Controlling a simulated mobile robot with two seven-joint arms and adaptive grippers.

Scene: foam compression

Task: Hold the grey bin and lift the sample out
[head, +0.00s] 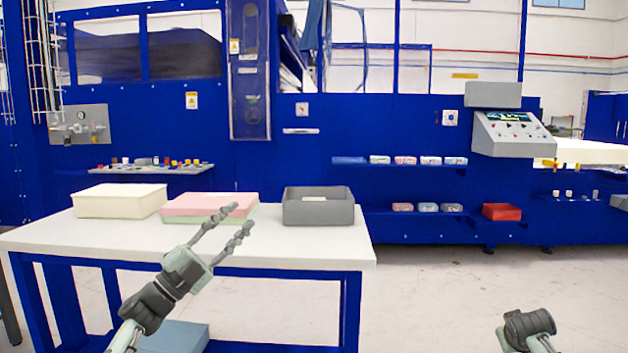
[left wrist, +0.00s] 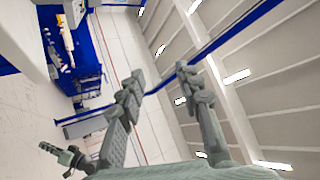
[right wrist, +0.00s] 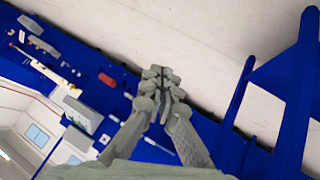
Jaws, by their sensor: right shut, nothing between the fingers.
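The grey bin (head: 318,212) stands upright on the right part of the white table (head: 180,240). A small pale item, possibly the sample (head: 318,198), shows just inside it; most of the bin's inside is hidden by its walls. My left gripper (head: 240,217) is open and empty, in front of the table and left of the bin, with its fingers pointing up and right. Its spread fingers also show in the left wrist view (left wrist: 160,82). My right gripper's fingers are outside the head view; in the right wrist view the right gripper (right wrist: 160,76) is shut and empty.
A cream bin (head: 121,203) and a pink and green foam stack (head: 208,207) stand left of the grey bin. A blue machine with shelves and a control panel (head: 512,132) fills the back. A red bin (head: 502,212) sits low at right. Floor right of the table is clear.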

